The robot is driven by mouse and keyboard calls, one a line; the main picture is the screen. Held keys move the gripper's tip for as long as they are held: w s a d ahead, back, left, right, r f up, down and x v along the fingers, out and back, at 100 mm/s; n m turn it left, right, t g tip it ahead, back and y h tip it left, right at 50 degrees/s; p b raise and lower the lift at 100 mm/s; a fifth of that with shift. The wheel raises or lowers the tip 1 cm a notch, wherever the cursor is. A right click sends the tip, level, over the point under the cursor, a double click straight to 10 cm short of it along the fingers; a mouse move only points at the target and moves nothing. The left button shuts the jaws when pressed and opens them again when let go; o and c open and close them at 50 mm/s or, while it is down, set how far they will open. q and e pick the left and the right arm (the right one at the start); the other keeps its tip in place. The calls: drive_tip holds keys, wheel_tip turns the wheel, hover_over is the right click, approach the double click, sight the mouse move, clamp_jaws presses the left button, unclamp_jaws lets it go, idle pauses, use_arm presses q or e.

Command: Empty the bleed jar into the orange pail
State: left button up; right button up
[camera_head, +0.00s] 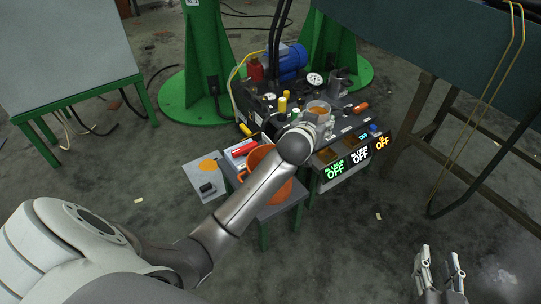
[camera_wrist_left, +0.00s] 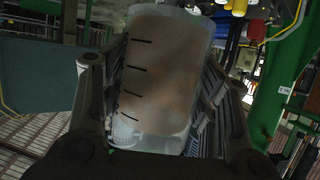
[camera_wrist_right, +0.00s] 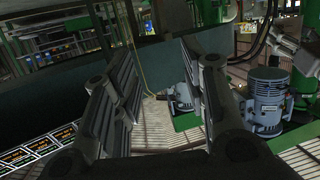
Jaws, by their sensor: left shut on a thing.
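The bleed jar (camera_head: 319,107) is a translucent cup with orange-brown contents, over the front of the machine. In the left wrist view the jar (camera_wrist_left: 160,75) has black level marks and a cloudy brownish fill, and sits between the fingers. My left gripper (camera_head: 314,124) is shut on it. The orange pail (camera_head: 258,158) stands on a small green-legged stand, lower left of the jar, partly hidden by my left forearm. My right gripper (camera_head: 440,272) is open and empty at the lower right, far from both; its fingers (camera_wrist_right: 155,85) show apart in the right wrist view.
The machine carries a blue motor (camera_head: 289,60), a gauge (camera_head: 314,79) and lit OFF displays (camera_head: 358,155). A red item (camera_head: 243,148) lies beside the pail. A grey sheet (camera_head: 202,179) with an orange patch is left of it. Green columns stand behind.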

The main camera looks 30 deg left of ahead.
use_arm(q)
drive_tip(key=f, duration=0.1)
drive_tip(key=f+p, duration=0.2)
drive_tip(key=f, duration=0.1)
drive_tip(key=shift+w+a, duration=0.2)
drive_tip(key=shift+a, duration=0.05)
drive_tip(key=s+d+f+p, duration=0.1)
drive_tip(key=f+p, duration=0.1)
drive_tip(key=f, duration=0.2)
drive_tip(key=s+f+m+h+p, duration=0.1)
drive_tip(key=s+f+p, duration=0.1)
drive_tip(key=f, duration=0.3)
drive_tip(key=shift+s+d+f+p, duration=0.2)
drive_tip(key=shift+d+f+p, duration=0.1)
drive_tip(key=shift+d+p, duration=0.15)
use_arm(e)
drive_tip(key=s+d+f+g+h, duration=0.1)
drive_tip(key=s+d+f+g, duration=0.2)
drive_tip(key=s+f+g, duration=0.3)
drive_tip(key=s+d+f+g+h, duration=0.2)
drive_tip(key=s+f+g, duration=0.4)
drive_tip(key=s, duration=0.5)
wheel_tip(320, 180, down, 2)
drive_tip(key=shift+d+f+m, duration=0.1)
drive_tip(key=shift+d+m, duration=0.2)
drive_tip(key=shift+d, duration=0.45)
use_arm(q)
drive_tip(key=shift+a, duration=0.15)
use_arm(e)
drive_tip(key=shift+f, duration=0.15)
